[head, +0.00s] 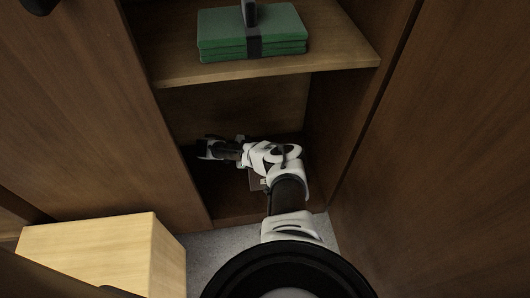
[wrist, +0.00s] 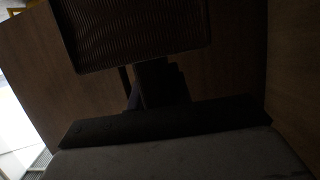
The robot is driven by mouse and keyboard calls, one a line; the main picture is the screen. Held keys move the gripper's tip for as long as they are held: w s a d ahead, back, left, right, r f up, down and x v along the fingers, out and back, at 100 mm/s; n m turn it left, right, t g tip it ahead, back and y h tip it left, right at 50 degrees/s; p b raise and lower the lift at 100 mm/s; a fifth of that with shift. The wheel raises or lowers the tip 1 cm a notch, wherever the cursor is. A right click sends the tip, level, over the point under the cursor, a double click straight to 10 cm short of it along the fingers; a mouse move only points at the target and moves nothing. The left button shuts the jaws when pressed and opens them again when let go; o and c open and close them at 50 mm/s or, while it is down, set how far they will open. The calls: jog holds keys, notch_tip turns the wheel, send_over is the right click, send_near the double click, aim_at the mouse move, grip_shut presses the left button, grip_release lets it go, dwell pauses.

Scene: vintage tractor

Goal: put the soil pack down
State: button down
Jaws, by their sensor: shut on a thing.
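My gripper (head: 208,149) is inside the dark lower compartment of a wooden cabinet, pointing left, below a shelf. In the wrist view my gripper (wrist: 160,88) is shut on a dark, ribbed, flat-sided thing at the top of the picture, which I take to be the soil pack (wrist: 135,38). The view is very dark, so its colour and any print cannot be made out. In the head view the pack is hard to tell from the dark gripper. I cannot tell whether it touches the compartment floor.
The shelf (head: 190,75) above holds a stack of green packs (head: 250,35) with a dark band. The compartment's side walls stand close on both sides of my arm. A pale wooden box (head: 85,255) stands at the lower left, outside the cabinet.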

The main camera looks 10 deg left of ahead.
notch_tip(320, 180, down, 6)
jog(key=b, duration=0.3)
jog(key=shift+r, duration=0.15)
jog(key=c, duration=1.3)
grip_release()
jog(key=p+v, duration=0.1)
jog(key=v, duration=0.5)
jog(key=shift+s+a+r+p, duration=0.1)
jog(key=shift+a+p, duration=0.1)
jog(key=shift+p, duration=0.2)
jog(key=shift+s+a, duration=0.15)
jog(key=shift+a, duration=0.3)
